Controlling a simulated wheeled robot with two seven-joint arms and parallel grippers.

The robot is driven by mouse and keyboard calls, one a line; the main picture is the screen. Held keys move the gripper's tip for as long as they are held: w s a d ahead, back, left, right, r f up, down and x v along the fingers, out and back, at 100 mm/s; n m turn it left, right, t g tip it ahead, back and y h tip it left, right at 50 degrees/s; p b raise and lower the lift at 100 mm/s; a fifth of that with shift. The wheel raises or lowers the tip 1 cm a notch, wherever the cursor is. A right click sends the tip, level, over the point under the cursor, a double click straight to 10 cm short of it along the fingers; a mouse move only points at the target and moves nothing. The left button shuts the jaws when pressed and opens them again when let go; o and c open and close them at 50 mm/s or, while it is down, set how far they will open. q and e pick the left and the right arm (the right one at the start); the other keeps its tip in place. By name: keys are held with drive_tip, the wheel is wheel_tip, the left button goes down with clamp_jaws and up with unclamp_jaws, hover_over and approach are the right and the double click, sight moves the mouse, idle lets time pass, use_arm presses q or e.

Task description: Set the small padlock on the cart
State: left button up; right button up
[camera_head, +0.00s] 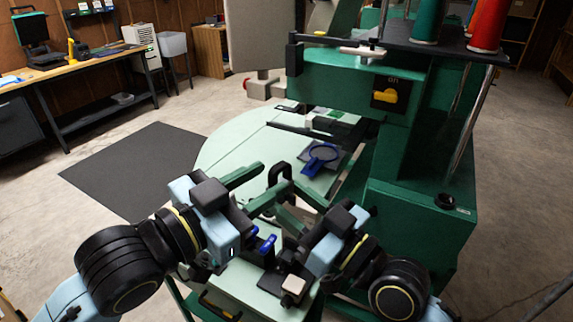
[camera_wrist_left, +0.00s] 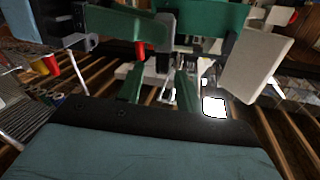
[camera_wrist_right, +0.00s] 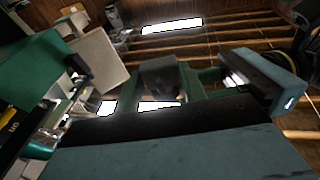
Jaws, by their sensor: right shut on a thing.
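A black padlock (camera_head: 280,172) with a rounded shackle is held upright between my two hands in the head view. My right gripper (camera_head: 287,197) is shut on it. Its dark body (camera_wrist_right: 160,75) shows between the green fingers in the right wrist view. My left gripper (camera_head: 272,177) is open, its green fingers apart and close beside the padlock. The padlock also shows as a dark block in the left wrist view (camera_wrist_left: 165,38). A pale green top with a handled front, seemingly the cart (camera_head: 238,291), lies below the hands, partly hidden by my arms.
A green machine (camera_head: 415,190) with thread cones stands at the right. Small blue items (camera_head: 266,244) show below the hands. A workbench (camera_head: 75,70) stands back left. A dark mat (camera_head: 130,165) lies on clear floor.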

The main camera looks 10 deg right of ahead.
sight(287, 168)
use_arm(q)
drive_tip(key=x, duration=0.7)
drive_tip(key=shift+w+d, duration=0.2)
drive_tip(key=shift+d, duration=0.1)
clamp_jaws()
use_arm(e)
drive_tip(key=o, duration=1.2)
